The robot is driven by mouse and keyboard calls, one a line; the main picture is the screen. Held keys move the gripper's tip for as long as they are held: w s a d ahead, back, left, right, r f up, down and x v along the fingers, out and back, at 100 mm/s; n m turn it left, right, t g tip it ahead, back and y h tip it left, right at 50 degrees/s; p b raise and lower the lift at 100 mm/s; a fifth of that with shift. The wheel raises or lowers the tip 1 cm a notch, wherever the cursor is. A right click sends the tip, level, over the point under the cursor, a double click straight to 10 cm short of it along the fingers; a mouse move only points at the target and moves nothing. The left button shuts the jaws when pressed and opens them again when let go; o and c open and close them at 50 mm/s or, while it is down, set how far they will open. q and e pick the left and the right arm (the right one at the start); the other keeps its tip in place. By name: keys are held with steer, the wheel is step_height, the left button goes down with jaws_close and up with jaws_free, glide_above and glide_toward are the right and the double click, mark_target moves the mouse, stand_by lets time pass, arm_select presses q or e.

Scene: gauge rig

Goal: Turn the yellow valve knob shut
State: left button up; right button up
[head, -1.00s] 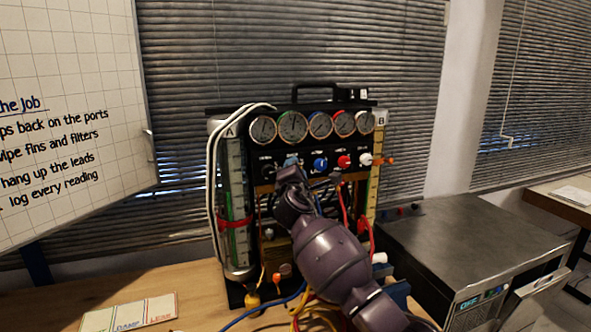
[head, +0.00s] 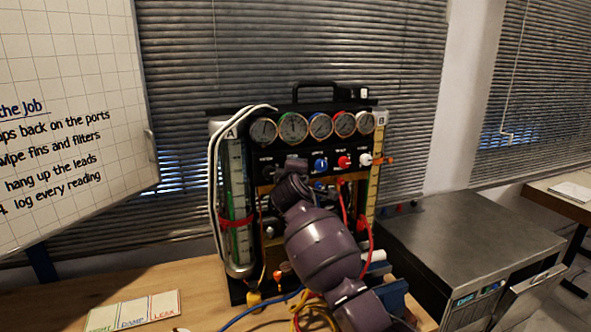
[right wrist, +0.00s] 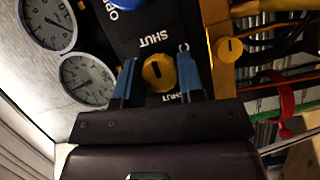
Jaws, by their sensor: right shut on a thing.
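The yellow valve knob (right wrist: 160,76) shows in the right wrist view, with a dark mark on its face and "SHUT" lettering on the black panel beside it. My right gripper (right wrist: 159,82) has its two blue fingers on opposite sides of the knob, shut on it. In the head view my right arm comes in from the lower right and reaches the front of the gauge rig (head: 334,106). The wrist hides the yellow knob and the fingertips there. My left gripper is not in view.
A blue knob (head: 321,165), a red knob (head: 344,161) and a white knob (head: 366,159) sit below a row of gauges. A smaller yellow knob (right wrist: 230,48) is close to the right finger. Red and yellow hoses hang around the arm. A grey box (head: 455,240) stands at right.

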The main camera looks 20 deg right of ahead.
stand_by(0.4)
steer(key=o, duration=0.9)
steer(key=shift+s, duration=0.1)
steer(key=b+v, duration=0.1)
steer(key=v, duration=0.9)
steer(key=shift+s+a+b, duration=0.15)
steer(key=shift+s+b, duration=0.15)
